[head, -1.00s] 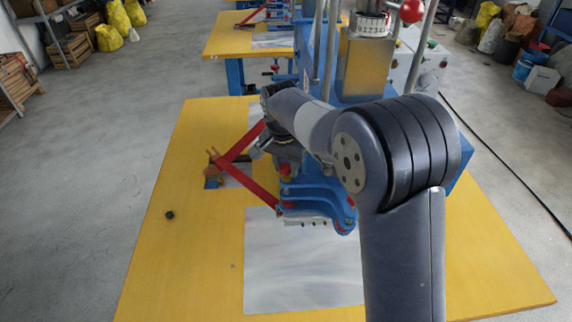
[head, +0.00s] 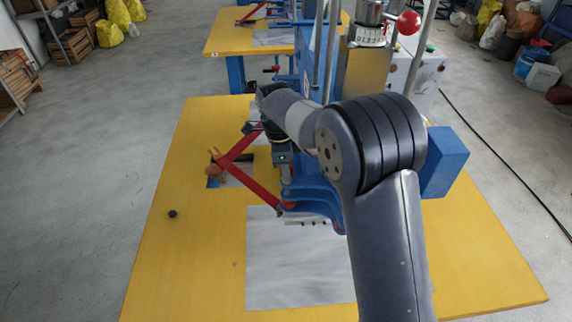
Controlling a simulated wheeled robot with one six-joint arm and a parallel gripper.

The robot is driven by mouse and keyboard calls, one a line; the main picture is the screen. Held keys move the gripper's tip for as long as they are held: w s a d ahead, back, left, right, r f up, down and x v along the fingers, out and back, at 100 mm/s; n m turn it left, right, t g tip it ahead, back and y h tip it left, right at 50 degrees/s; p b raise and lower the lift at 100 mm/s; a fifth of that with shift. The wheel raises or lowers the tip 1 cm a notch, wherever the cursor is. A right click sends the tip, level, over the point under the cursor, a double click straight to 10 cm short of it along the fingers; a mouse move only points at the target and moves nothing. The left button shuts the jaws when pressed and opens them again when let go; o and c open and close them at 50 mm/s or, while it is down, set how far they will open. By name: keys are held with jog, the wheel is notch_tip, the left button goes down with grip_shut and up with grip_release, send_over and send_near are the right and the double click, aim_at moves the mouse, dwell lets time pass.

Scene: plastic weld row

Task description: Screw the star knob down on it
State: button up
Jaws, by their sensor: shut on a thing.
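A small dark knob-like piece (head: 172,213) lies on the left part of the yellow table; it is too small to tell whether it is the star knob. My gripper (head: 283,160) is over the blue press head (head: 310,199), just right of the red lever (head: 245,178). Its fingers are mostly hidden behind its own body. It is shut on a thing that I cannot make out. The press head stands above a grey sheet (head: 285,265).
The yellow table (head: 180,275) is clear at the front left. The blue press column and a red ball handle (head: 409,22) rise behind my arm. Another yellow table (head: 225,40) stands farther back. A cable (head: 490,150) lies on the floor at right.

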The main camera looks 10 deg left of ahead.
jog(key=m+p, duration=0.1)
jog(key=m, duration=0.5)
jog(key=shift+w+m+g, duration=0.1)
jog(key=shift+m+g, duration=0.3)
jog(key=o, duration=0.9)
jog(key=n, duration=0.5)
jog(key=shift+n+t, duration=0.4)
jog(key=n, duration=0.5)
jog(key=shift+n+t+b, duration=0.3)
jog(key=shift+b, duration=0.05)
jog(key=n, duration=0.5)
jog(key=shift+d+y, duration=0.1)
jog(key=shift+y, duration=0.3)
jog(key=n, duration=0.6)
jog(key=shift+s+f+n+t+y, duration=0.1)
jog(key=shift+s+n+t+y, duration=0.1)
jog(key=shift+n+t+y, duration=0.1)
